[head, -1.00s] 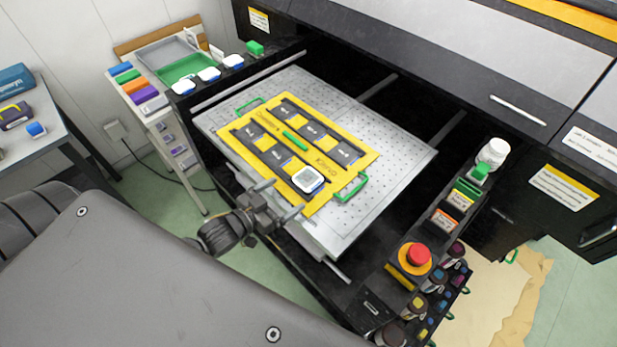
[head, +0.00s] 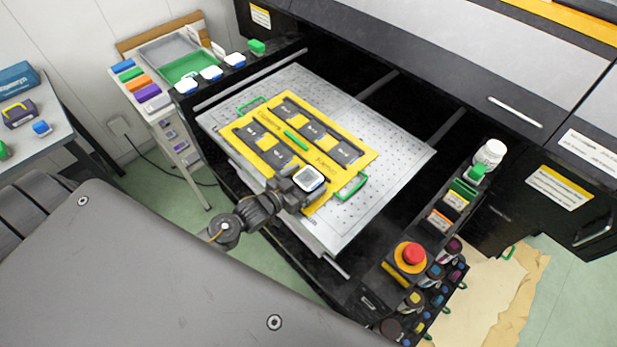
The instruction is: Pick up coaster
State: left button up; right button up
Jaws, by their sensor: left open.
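A white square coaster with a blue edge and dark print on top (head: 309,178) lies at the near right end of a yellow tray (head: 322,161) with dark recessed slots. My left gripper (head: 306,183) is open at the coaster, its dark fingers close to the coaster's sides. Whether the fingers touch it cannot be told, and the coaster's near left edge is partly hidden by the gripper. My right gripper is not in view.
The tray lies on a perforated metal plate (head: 400,150) in an open drawer. Similar white-and-blue pieces (head: 211,73) stand on the left ledge. A red button (head: 414,253), ink bottles and a white bottle (head: 490,152) line the right ledge.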

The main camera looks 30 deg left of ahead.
aim_at(304, 181)
pick_arm(q)
jog(key=c, duration=1.2)
jog(key=shift+o, duration=0.2)
jog(key=shift+r, duration=0.45)
notch_tip(304, 181, up, 2)
jog(key=shift+r, duration=0.25)
jog(key=s+r, duration=0.1)
jog(key=s+a+r+b, duration=0.1)
jog(key=r, duration=0.1)
jog(key=s+a+r, duration=0.1)
jog(key=shift+s+r, duration=0.2)
jog(key=shift+s, duration=0.2)
jog(key=s+a+r+b, duration=0.2)
jog(key=s+a+r, duration=0.2)
jog(key=s, duration=0.4)
jog(key=shift+s+a+r+b, duration=0.3)
jog(key=shift+r+b, duration=0.1)
jog(key=shift+r, duration=0.2)
